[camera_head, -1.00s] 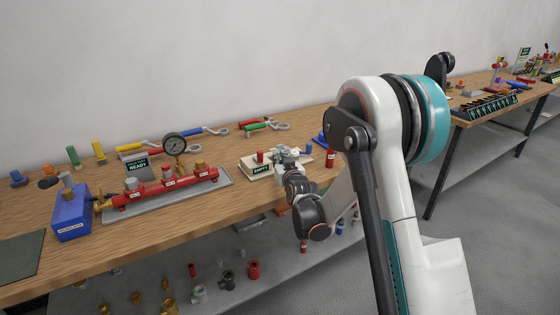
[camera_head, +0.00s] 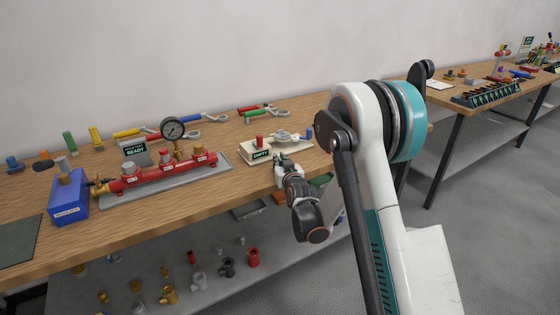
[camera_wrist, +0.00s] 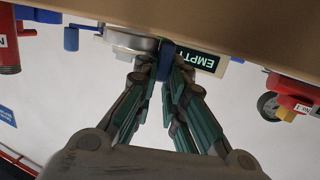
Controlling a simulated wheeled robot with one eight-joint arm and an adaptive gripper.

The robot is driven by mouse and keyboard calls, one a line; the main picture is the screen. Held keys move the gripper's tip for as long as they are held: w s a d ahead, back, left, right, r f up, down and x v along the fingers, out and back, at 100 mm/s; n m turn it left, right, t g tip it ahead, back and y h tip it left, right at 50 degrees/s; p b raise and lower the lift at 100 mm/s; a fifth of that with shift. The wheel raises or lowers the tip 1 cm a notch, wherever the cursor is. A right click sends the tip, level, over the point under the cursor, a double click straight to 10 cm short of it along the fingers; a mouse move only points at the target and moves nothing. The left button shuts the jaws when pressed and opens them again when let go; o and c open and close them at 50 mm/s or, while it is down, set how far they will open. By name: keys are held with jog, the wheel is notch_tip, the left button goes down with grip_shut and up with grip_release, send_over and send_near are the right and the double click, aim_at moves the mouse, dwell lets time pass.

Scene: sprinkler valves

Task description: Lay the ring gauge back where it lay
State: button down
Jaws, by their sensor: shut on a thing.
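My gripper (camera_wrist: 166,72) is shut on a small dark blue piece (camera_wrist: 166,56), which seems to be the ring gauge; the fingers hide most of it. In the head view my gripper (camera_head: 281,160) is at the front edge of a cream stand (camera_head: 246,153) with an "EMPTY" label (camera_head: 260,155). The held piece cannot be made out there. A round grey metal part (camera_wrist: 130,42) is just left of the fingertips in the wrist view. It also shows on the stand's right side in the head view (camera_head: 284,136).
A blue box (camera_head: 68,202) is further left. Colored-handled tools (camera_head: 262,113) lie behind. A red knob (camera_head: 260,141) rises from the stand. Bare wood lies in front.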

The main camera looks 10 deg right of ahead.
jog(key=shift+f, duration=0.35)
dwell(0.3)
jog(key=c, duration=1.6)
grip_release()
